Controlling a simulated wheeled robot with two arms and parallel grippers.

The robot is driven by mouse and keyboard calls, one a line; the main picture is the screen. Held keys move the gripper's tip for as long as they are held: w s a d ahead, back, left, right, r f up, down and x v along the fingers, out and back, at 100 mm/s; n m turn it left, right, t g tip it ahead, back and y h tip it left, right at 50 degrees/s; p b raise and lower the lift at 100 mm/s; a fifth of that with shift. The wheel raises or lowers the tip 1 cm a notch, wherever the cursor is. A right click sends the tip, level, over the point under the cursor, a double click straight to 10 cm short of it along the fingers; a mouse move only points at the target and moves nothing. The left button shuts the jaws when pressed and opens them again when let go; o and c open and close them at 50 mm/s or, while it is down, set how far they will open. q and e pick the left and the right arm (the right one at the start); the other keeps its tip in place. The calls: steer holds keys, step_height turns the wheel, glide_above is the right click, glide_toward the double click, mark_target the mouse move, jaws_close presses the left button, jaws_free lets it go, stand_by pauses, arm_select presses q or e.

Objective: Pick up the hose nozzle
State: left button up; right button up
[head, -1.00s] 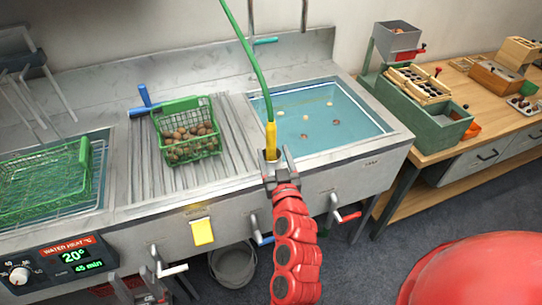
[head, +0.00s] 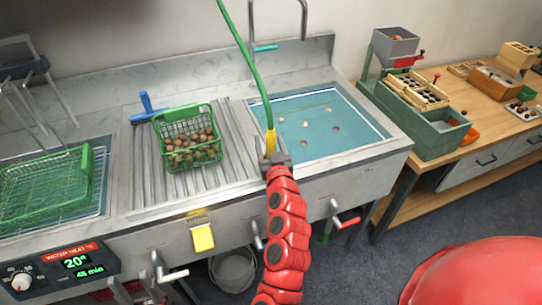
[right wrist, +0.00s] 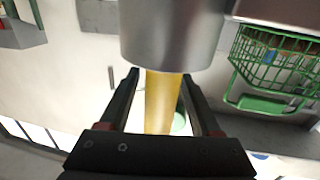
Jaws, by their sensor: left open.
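The hose nozzle (head: 270,142) is a yellow tube on a green hose, upright by the sink's front left corner. My right gripper (head: 276,160) is at its lower part in the head view. In the right wrist view the yellow nozzle (right wrist: 162,100) stands between the two black fingers of my right gripper (right wrist: 158,85). A gap shows on the left of the nozzle, so the fingers do not look closed on it. A grey metal cylinder (right wrist: 175,35) covers the nozzle's end.
A green basket of chestnuts (head: 182,112) stands on the ribbed drainboard, left of the nozzle. A water-filled sink (head: 345,125) is to the right. An empty green basket (head: 45,195) is far left. Valve levers (head: 347,222) stick out below the counter front.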

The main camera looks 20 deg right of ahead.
jaws_close()
stand_by(1.2)
